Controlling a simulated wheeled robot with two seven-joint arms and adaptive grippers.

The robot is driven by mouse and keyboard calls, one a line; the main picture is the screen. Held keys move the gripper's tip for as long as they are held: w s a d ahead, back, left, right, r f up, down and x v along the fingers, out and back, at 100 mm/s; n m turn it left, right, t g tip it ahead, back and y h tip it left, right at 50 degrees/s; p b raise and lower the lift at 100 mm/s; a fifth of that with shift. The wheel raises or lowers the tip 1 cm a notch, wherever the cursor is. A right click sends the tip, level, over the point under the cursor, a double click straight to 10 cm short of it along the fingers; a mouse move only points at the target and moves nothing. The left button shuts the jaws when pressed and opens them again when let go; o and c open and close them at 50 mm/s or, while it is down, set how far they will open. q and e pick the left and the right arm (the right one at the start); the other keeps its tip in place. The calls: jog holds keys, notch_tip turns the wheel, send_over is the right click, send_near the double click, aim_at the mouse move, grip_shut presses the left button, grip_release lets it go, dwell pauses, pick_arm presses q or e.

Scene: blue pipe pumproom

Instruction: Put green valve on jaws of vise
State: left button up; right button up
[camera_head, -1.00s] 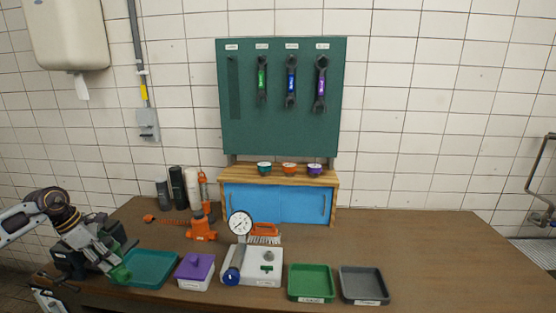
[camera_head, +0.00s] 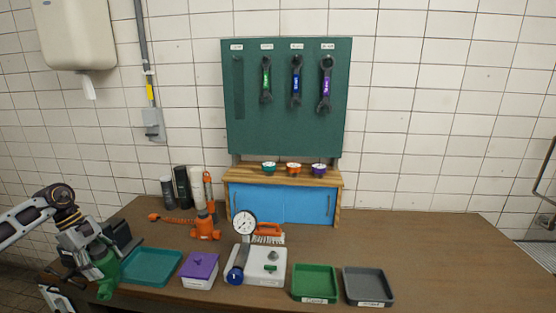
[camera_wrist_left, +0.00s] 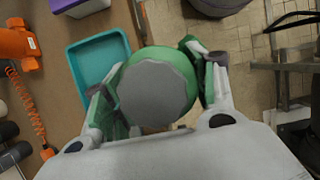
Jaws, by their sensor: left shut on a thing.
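My left gripper (camera_head: 106,272) is at the left front of the workbench, pointing down, beside the left edge of the teal tray. It is shut on the green valve (camera_wrist_left: 186,66). In the left wrist view, the valve is a round green body with a grey many-sided face between the two fingers (camera_wrist_left: 160,98). In the head view its shape is mostly hidden by the gripper. A dark block, which looks like the vise (camera_head: 122,236), stands behind the gripper, partly covered by my arm. I cannot make out its jaws. My right gripper is not in view.
The teal tray (camera_head: 126,277), a purple-lidded box (camera_head: 199,283), a white gauge stand (camera_head: 262,278), a green tray (camera_head: 315,297) and a grey tray (camera_head: 368,300) line the front. An orange tool (camera_head: 205,228) stands behind. The bench's right side is clear.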

aim_at(109, 284)
pick_arm(q)
jog(key=shift+s+a+f+m+g, duration=0.2)
jog(key=shift+s+m, duration=0.1)
jog(key=shift+m, duration=0.3)
jog(key=shift+s+a+f+m+g, duration=0.1)
jog(key=shift+s+m+g, duration=0.15)
jog(key=shift+m, duration=0.35)
jog(key=shift+s+f+m+g+y, duration=0.3)
jog(key=shift+s+m, duration=0.15)
jog(key=shift+m, duration=0.25)
jog(key=m, duration=0.1)
jog(key=s+f+m+g, duration=0.1)
jog(key=shift+d+f+m, duration=0.15)
jog(key=shift+d+m, duration=0.15)
jog(key=shift+d, duration=0.05)
jog(key=d+f+m, duration=0.1)
jog(key=m, duration=0.1)
jog(key=s+d+f+m+g+y, duration=0.1)
jog(key=d+f+m, duration=0.1)
jog(key=shift+d, duration=0.25)
jog(key=s+d+f+m+y, duration=0.1)
jog(key=d+f+m, duration=0.2)
jog(key=d, duration=1)
jog(key=d+f+m+y, duration=0.2)
jog(key=d+f, duration=0.4)
jog(key=d, duration=0.8)
jog(key=shift+s+f+m, duration=0.25)
jog(key=shift+s+m, duration=0.15)
jog(key=shift+m, duration=0.5)
